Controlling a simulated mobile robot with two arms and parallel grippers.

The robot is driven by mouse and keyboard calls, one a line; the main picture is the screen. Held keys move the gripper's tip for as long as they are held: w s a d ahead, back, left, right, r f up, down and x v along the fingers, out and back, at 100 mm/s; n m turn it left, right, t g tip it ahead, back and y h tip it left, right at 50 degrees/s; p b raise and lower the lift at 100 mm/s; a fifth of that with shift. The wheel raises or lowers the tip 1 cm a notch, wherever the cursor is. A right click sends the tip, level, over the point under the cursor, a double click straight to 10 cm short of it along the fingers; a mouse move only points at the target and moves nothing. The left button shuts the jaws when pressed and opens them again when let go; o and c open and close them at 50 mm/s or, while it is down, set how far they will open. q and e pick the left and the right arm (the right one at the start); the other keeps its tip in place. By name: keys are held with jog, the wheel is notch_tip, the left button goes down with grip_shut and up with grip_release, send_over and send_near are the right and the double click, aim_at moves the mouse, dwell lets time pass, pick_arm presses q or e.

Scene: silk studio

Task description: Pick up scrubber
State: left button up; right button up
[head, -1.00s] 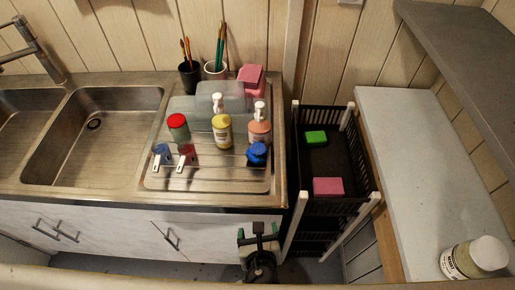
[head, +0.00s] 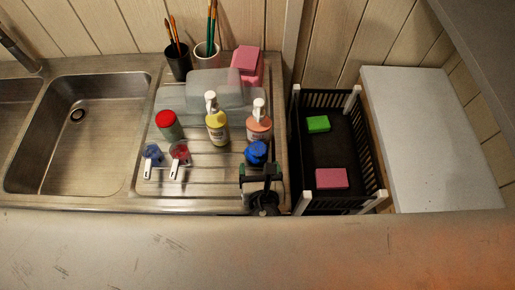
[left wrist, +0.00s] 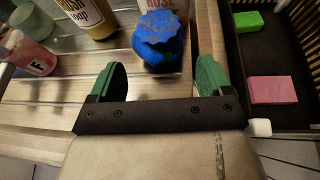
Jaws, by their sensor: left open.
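The blue scrubber (head: 257,152) stands at the front right of the ribbed drainboard, before the orange pump bottle. In the left wrist view the scrubber (left wrist: 160,42) has a wavy blue top and a darker blue body. My left gripper (head: 261,170) is at the drainboard's front edge, just in front of the scrubber. In the left wrist view its green fingers (left wrist: 160,78) are spread wide and empty. The scrubber is ahead of the gap between them, a little beyond the tips. My right gripper is out of view.
A yellow pump bottle (head: 217,125) and an orange pump bottle (head: 259,125) stand close behind the scrubber. A red-capped jar (head: 170,128) and two measuring cups are to the left. A black rack (head: 334,153) with green and pink sponges stands to the right.

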aim_at(259, 159)
pick_arm(q)
jog(key=shift+w+f, duration=0.1)
jog(key=shift+w, duration=0.35)
jog(key=x, duration=0.1)
jog(key=p+x, duration=0.1)
jog(key=x, duration=0.3)
jog(key=shift+w+d+r+p, duration=0.1)
jog(key=shift+w+r+p, duration=0.05)
jog(key=shift+r+p, duration=0.15)
jog(key=shift+w+f, duration=0.15)
jog(key=shift+w, duration=0.15)
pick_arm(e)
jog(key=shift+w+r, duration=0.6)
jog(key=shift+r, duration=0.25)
pick_arm(q)
jog(key=shift+c, duration=0.2)
jog(key=c, duration=0.7)
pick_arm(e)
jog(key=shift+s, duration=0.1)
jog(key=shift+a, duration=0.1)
